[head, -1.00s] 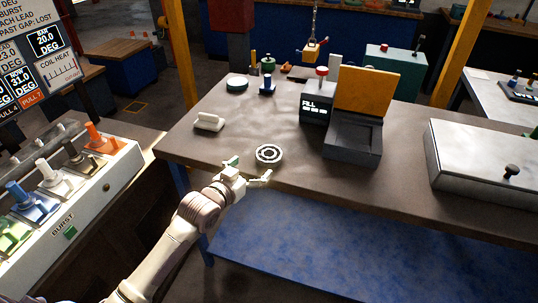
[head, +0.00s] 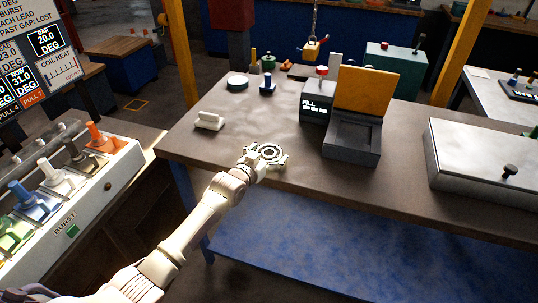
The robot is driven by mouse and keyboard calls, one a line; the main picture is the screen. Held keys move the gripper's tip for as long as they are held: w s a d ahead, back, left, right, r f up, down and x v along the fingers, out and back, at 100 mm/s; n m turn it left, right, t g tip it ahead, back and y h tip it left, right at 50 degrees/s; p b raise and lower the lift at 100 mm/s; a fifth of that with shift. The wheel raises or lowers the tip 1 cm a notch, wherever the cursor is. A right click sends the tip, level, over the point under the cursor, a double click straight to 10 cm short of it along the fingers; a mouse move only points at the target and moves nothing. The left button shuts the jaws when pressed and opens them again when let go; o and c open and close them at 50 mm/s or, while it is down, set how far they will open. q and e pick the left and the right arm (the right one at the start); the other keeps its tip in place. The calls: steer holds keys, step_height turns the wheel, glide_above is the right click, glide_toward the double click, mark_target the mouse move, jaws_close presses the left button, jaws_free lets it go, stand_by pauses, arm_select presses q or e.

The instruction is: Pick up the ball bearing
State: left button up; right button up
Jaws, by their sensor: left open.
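The ball bearing (head: 269,152) is a pale ring with a dark inner race, lying flat near the front edge of the brown worktable (head: 225,130). My left gripper (head: 266,155) is open at the bearing, with one finger at its left side and the other at its right side. The gripper hides part of the bearing's near rim. I cannot tell whether the fingers touch it. My right gripper is not in view.
A dark box with a raised orange lid (head: 364,92) and a grey FILL unit (head: 315,105) stand right of the bearing. A white-handled block (head: 209,121) lies to its left. A large metal case (head: 485,165) sits far right.

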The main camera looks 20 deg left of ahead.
arm_select(q)
steer(key=shift+c, duration=0.2)
steer(key=c, duration=1.3)
steer(key=shift+r, duration=0.1)
steer(key=shift+c, duration=0.2)
